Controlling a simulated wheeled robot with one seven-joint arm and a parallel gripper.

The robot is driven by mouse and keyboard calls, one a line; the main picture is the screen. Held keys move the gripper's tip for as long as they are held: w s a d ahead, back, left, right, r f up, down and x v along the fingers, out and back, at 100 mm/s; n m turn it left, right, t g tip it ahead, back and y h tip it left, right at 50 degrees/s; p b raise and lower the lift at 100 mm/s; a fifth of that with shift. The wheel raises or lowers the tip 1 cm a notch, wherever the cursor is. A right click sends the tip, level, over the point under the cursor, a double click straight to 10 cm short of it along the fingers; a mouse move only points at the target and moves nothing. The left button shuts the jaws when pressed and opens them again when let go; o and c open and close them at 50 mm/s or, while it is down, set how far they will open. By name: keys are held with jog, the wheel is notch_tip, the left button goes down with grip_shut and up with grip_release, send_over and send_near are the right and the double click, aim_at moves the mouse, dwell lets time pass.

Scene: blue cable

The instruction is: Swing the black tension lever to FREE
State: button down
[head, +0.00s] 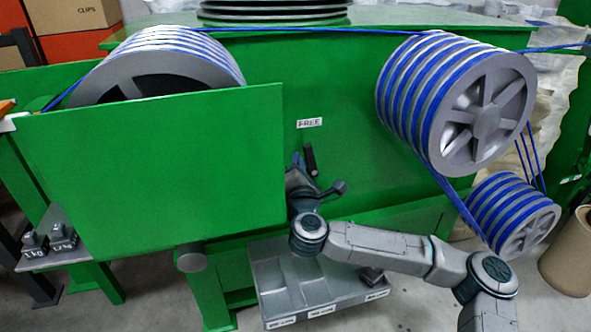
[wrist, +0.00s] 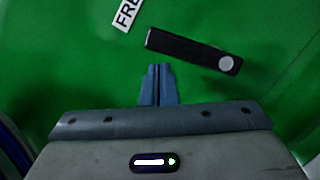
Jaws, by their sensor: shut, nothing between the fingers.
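The black tension lever (head: 310,160) is a short dark bar on the green machine face, close below the white FREE label (head: 310,123). In the head view it stands nearly upright. In the wrist view the lever (wrist: 190,49) lies slantwise, with a pale round disc at its right end, and the label (wrist: 127,14) is partly cut off at the top. My gripper (head: 297,160) is just left of the lever in the head view. In the wrist view its blue fingertips (wrist: 158,70) are together, empty, and appear apart from the lever; depth is unclear.
A large green panel (head: 150,170) stands left of my gripper. Blue cable wraps the grey pulley (head: 480,120) at upper right and a smaller one (head: 512,220) below. A grey tray (head: 280,290) sits under my arm. The green face around the lever is clear.

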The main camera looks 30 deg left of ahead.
jog(key=shift+w+d+r, duration=0.6)
jog(key=shift+w, duration=0.05)
jog(key=shift+w+d+r, duration=0.1)
dwell(0.4)
jog(key=s+d, duration=0.2)
jog(key=s, duration=0.9)
jog(key=shift+s+d+p, duration=0.25)
jog(key=shift+p, duration=0.2)
